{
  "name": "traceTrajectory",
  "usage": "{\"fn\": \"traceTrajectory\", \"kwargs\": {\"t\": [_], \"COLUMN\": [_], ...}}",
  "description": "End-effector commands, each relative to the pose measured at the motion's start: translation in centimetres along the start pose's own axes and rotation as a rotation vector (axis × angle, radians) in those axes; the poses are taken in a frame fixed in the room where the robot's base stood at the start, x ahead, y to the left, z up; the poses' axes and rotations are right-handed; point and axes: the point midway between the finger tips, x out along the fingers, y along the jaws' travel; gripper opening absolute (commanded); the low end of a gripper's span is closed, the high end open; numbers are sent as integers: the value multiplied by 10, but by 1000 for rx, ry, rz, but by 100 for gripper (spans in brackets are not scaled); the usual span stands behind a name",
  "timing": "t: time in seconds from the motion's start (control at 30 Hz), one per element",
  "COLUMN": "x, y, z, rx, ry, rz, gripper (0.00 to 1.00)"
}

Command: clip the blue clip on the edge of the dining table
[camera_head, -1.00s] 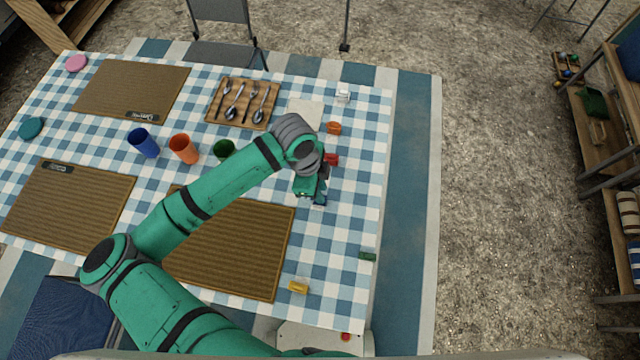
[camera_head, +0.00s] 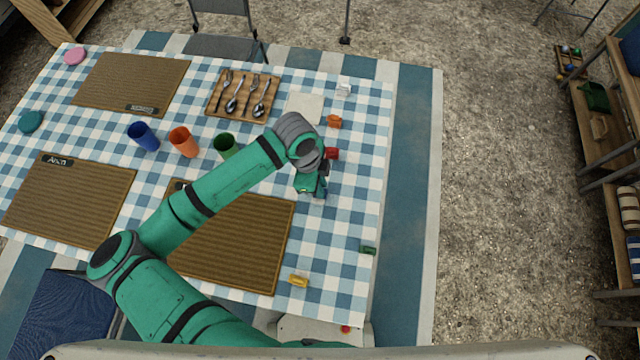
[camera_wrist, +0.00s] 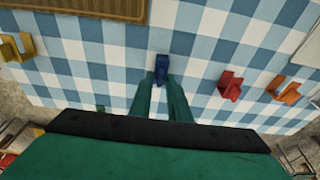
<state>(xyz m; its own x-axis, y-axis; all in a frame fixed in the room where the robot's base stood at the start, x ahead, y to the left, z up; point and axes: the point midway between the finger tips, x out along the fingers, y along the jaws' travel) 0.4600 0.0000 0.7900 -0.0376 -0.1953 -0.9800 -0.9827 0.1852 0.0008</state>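The blue clip (camera_wrist: 161,66) lies on the checked cloth, directly at the fingertips in the wrist view. In the head view it is mostly hidden by my gripper (camera_head: 316,192), with a bit of blue showing beside it. In the wrist view my gripper (camera_wrist: 161,82) points down at the cloth, its two green fingers apart with the clip's near end between the tips. Contact cannot be made out. The dining table (camera_head: 340,225) has its right edge a short way right of my gripper in the head view.
Red (camera_head: 332,154), orange (camera_head: 334,121) and white (camera_head: 343,89) clips lie above my gripper; a yellow clip (camera_head: 299,280) lies below. A green clip (camera_head: 368,250) is at the right edge. Placemats (camera_head: 235,245) and cups (camera_head: 183,142) are to the left.

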Motion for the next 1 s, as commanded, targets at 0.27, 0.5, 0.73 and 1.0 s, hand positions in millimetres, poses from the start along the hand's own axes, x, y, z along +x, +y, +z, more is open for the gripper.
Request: {"fn": "traceTrajectory", "kwargs": {"t": [0.27,0.5,0.73,1.0], "x": [-18,-38,-49,-49], "y": [-1,-1,0,0], "z": [-3,-9,-10,-9], "rx": [2,4,1,-1], "ry": [0,0,0,0], "rz": [-2,-1,-1,-1], "gripper": [4,4,4,4]}}
